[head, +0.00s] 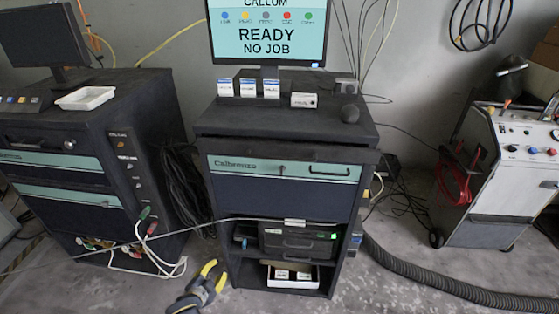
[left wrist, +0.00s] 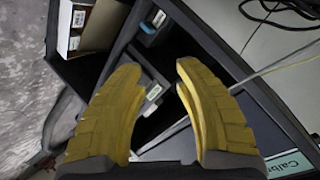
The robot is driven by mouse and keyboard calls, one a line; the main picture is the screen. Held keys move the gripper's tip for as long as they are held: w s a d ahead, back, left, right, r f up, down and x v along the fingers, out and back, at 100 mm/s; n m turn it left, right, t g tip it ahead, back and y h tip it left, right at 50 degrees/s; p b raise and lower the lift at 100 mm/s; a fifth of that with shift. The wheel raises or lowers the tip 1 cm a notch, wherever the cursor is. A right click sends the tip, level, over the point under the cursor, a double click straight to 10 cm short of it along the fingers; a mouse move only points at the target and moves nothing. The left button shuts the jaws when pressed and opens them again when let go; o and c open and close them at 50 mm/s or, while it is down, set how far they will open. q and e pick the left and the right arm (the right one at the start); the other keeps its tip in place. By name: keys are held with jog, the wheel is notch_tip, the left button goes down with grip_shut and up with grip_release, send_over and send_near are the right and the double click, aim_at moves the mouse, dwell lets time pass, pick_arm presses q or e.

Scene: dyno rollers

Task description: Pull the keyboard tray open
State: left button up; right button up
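The middle dark cabinet (head: 225,200) has a teal-fronted drawer (head: 265,168) with a black handle (head: 329,171). Just under the cabinet top lies a dark slot with what looks like the keyboard tray's front edge (head: 275,151); it is too dark to tell the tray's exact outline. No keyboard shows. My left gripper (head: 214,274) is low in front of the cabinet's lower left corner, well below the tray. Its yellow fingers are apart and empty in the left wrist view (left wrist: 155,72), with the cabinet's lower shelves beyond them. My right gripper is not in view.
A monitor (head: 268,35) and small boxes (head: 249,88) stand on the cabinet top. Lower shelves hold a black device (head: 298,243) and a white box (head: 279,281). A cable (head: 180,226) crosses the front. A grey hose (head: 430,280) lies at right.

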pick_arm(q)
jog(key=w+d+r+m+t+h, duration=0.1)
jog(key=w+d+r+m, duration=0.15)
jog(key=r, duration=0.45)
jog(key=w+d+r+m+t+h, duration=0.1)
jog(key=d+r, duration=0.2)
jog(key=r, duration=0.5)
jog(key=m+t+h, duration=0.3)
jog(key=m+h, duration=0.3)
jog(key=m, duration=0.4)
send_near(280, 159)
jog(key=x, duration=1)
jog(key=shift+w+f, duration=0.1)
jog(key=shift+w, duration=0.15)
grip_shut()
